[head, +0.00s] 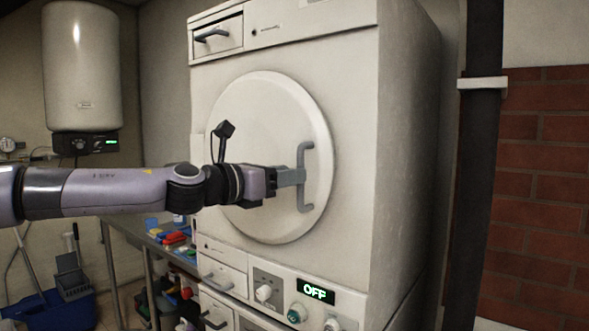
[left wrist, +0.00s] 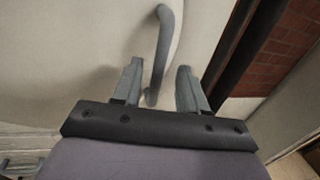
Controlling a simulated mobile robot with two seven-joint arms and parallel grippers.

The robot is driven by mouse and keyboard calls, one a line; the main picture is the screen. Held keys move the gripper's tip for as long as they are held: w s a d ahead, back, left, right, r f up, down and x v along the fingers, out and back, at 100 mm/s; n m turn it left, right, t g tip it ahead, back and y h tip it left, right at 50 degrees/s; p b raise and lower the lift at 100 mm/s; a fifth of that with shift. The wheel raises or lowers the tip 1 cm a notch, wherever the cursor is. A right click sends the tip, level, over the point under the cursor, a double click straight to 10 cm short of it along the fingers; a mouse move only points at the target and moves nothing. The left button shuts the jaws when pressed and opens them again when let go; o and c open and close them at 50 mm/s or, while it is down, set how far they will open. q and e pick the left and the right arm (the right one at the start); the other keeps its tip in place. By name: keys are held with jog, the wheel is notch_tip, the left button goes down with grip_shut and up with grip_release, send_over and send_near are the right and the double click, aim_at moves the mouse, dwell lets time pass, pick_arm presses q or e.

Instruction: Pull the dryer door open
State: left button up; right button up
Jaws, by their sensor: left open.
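The dryer door (head: 262,110) is a round white panel on the front of the white dryer (head: 345,90); it looks shut. Its grey bar handle (head: 306,150) stands upright near the door's right edge. My left gripper (head: 301,176) is at the handle, its arm coming in from the left. In the left wrist view, the fingers of the left gripper (left wrist: 158,84) are open, one on each side of the handle (left wrist: 163,50), with gaps visible on both sides. The fingers partly cover the handle's middle in the head view. My right gripper is not in view.
A lower machine with knobs and a lit "OFF" display (head: 316,291) sits below the door. A dark vertical pipe (head: 478,150) stands to the right, before a brick wall (head: 545,180). A table with small items (head: 172,240) is at left, below a white water heater (head: 82,65).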

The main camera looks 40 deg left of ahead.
pick_arm(q)
jog(key=shift+w+d+p, duration=0.1)
jog(key=shift+w+p, duration=0.2)
jog(key=shift+w, duration=0.95)
grip_shut()
